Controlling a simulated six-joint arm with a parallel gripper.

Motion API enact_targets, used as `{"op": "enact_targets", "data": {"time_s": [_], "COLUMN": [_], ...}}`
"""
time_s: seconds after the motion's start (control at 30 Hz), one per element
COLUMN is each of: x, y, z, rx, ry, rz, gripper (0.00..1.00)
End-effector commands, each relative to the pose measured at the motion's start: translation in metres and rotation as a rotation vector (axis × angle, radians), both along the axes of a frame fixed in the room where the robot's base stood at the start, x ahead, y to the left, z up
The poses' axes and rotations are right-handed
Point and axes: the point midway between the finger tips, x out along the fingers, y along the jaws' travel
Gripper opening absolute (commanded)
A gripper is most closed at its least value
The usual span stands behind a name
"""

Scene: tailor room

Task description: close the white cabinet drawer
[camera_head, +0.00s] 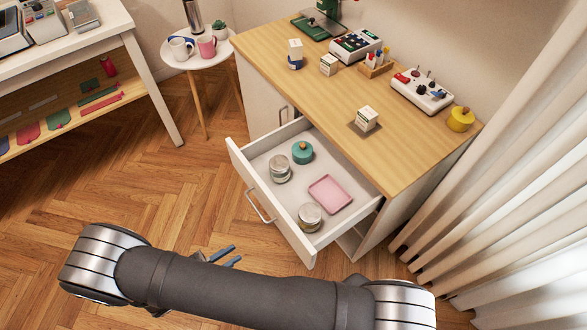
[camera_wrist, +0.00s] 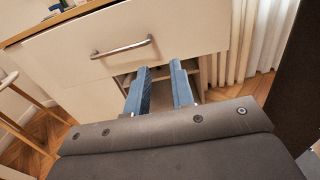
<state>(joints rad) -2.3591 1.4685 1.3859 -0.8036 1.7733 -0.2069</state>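The white cabinet drawer (camera_head: 240,170) is pulled open from the wooden-topped cabinet (camera_head: 318,84). Its front panel (camera_wrist: 178,36) and metal handle (camera_wrist: 122,48) show in the wrist view; the handle also shows in the head view (camera_head: 261,206). The drawer holds two silver-grey tins, a teal jar (camera_head: 302,153) and a pink tray (camera_head: 329,194). My gripper (camera_wrist: 162,72) has its two blue fingers apart with nothing between them. In the wrist view the fingers overlap the lower edge of the drawer front, right of the handle. Contact cannot be told. In the head view my arm partly hides the gripper (camera_head: 229,256).
Small boxes, devices and a yellow jar (camera_head: 461,119) stand on the cabinet top. A white curtain (camera_head: 510,170) hangs at right. A small round table (camera_head: 196,58) with mugs and a desk (camera_head: 82,32) stand at left. The wooden floor left of the drawer is clear.

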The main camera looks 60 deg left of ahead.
Motion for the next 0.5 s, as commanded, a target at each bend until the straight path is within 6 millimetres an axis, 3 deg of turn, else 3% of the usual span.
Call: {"op": "enact_targets", "data": {"time_s": [0.03,0.1,0.27,0.5], "x": [0.003,0.009,0.031,0.084], "y": [-0.005,-0.007,-0.007,-0.007], "z": [0.001,0.001,0.002,0.001], "rx": [-0.001,0.001,-0.001,-0.001], "ry": [-0.001,0.000,-0.001,-0.001], "rz": [0.000,-0.002,-0.004,-0.005], "gripper": [0.12,0.00,0.00,0.00]}}
